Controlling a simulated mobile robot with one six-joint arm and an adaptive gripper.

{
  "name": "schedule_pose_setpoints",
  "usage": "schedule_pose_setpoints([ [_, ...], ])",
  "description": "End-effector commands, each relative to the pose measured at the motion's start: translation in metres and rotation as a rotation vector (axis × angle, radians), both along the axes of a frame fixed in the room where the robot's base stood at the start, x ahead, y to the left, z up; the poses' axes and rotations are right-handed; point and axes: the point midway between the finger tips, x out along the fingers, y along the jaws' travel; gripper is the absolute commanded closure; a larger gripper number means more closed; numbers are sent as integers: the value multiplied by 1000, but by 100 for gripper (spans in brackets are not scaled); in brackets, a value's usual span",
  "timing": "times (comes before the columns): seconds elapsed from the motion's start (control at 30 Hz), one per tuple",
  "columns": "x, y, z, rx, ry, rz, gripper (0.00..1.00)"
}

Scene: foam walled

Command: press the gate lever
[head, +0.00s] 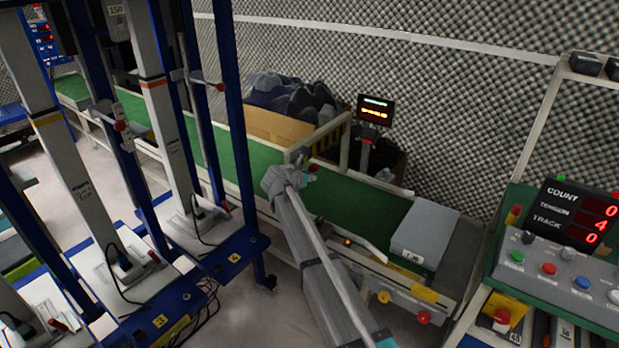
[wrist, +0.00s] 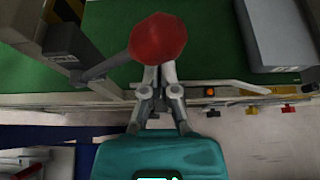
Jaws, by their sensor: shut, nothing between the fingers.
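The gate lever is a dark rod with a red ball knob (wrist: 158,38), joined to a dark block (wrist: 64,45) beside the green belt in the wrist view. The knob covers the fingertips from the camera's side. I cannot tell whether finger and knob touch.
The green conveyor belt (head: 360,207) runs under my gripper to a grey box (head: 424,232) at right. A small display post (head: 374,112) stands behind it. Blue-framed machines (head: 165,130) crowd the left. A control panel (head: 560,268) with buttons and a counter is at right.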

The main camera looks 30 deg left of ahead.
Motion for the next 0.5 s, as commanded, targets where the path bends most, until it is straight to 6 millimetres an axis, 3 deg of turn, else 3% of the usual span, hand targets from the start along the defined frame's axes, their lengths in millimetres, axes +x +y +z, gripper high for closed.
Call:
schedule_pose_setpoints([
  [0.5, 0, -5, -33, -1, 0, -4, 100],
])
